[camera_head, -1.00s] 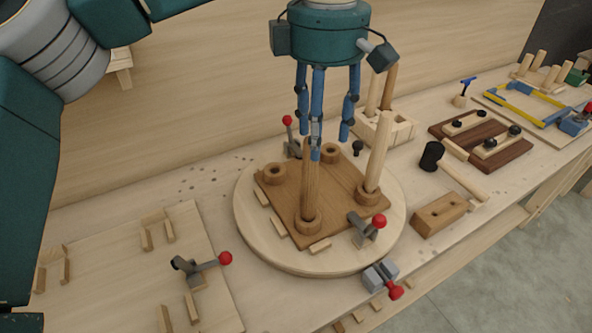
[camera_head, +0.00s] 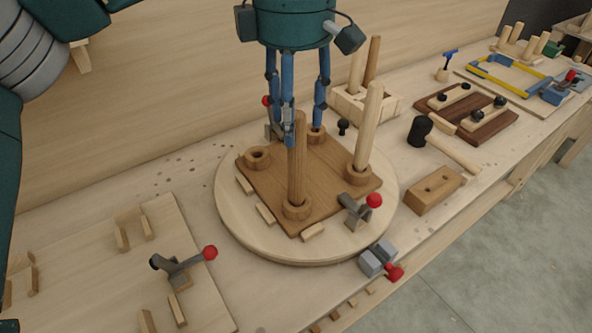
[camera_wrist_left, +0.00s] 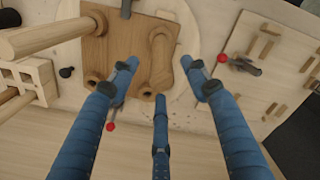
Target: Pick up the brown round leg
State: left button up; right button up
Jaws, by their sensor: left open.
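A brown round leg (camera_head: 297,165) stands upright in the front socket of a brown square board (camera_head: 260,190). In the left wrist view, the leg (camera_wrist_left: 161,70) shows between the spread fingers. My left gripper (camera_head: 298,128) is open, pointing down around or just behind the leg's upper part. I cannot tell whether any finger touches it. The gripper's fingers also show in the left wrist view (camera_wrist_left: 158,78). A paler round leg (camera_head: 369,125) stands in the right socket. Two other sockets are at the board's left and back. My right gripper is not in view.
The board lies on a pale round turntable (camera_head: 232,220) with red-knobbed clamps (camera_head: 360,208). A rack with a pale and a brown leg (camera_head: 372,62) stands behind. A jig plate (camera_head: 105,275) lies front left.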

aim_at(297, 166)
pick_arm(q)
jog(key=f+p, duration=0.1)
jog(key=f, duration=0.5)
jog(key=f+p, duration=0.1)
jog(key=f, duration=0.3)
jog(key=shift+s+d+f+p, duration=0.1)
jog(key=shift+s+d+p, duration=0.1)
jog(key=shift+s+p, duration=0.1)
jog(key=shift+f, duration=0.3)
grip_shut()
